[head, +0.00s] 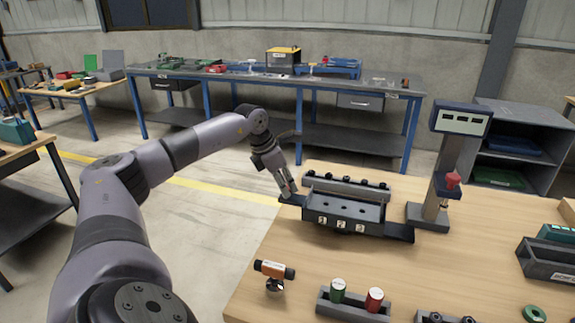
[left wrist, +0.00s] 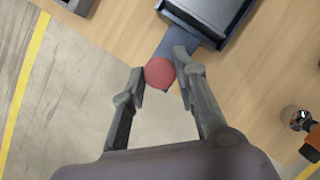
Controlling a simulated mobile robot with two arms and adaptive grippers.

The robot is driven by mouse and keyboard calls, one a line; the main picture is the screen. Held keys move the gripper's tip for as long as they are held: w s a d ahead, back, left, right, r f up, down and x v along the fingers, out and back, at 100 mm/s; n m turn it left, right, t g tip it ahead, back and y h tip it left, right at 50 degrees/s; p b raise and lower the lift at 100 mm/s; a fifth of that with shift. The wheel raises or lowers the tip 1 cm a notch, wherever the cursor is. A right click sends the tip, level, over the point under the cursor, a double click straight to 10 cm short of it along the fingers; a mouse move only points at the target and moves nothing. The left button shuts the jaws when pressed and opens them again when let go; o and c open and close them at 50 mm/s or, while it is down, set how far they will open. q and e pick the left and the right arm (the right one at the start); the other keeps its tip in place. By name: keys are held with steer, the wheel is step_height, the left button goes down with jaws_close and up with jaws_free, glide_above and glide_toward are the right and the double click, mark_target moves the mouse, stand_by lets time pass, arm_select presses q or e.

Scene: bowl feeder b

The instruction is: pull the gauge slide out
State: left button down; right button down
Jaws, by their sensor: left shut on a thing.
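The gauge slide is a dark flat bar that runs through a dark fixture (head: 345,214) marked 1, 2 and 3 on the wooden table. Its right end (head: 399,232) sticks out past the fixture, and its left end reaches toward the table's left edge. In the left wrist view the slide (left wrist: 178,38) carries a round red knob (left wrist: 160,72) at its end. My left gripper (head: 288,191) is shut on this knob, one finger on each side; it also shows in the left wrist view (left wrist: 162,66). My right gripper is not in view.
A grey gauge stand (head: 437,190) with a red-tipped part stands right of the fixture. In front are an orange-black piece (head: 274,270) and a block with green and red cylinders (head: 352,305). Open floor lies left of the table edge.

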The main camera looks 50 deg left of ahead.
arm_select(q)
steer(key=shift+a, duration=0.25)
steer(key=c, duration=1.7)
jaws_free()
steer(key=o, duration=0.4)
steer(key=shift+s+a, duration=0.1)
steer(key=shift+s, duration=0.05)
steer(key=v, duration=1.2)
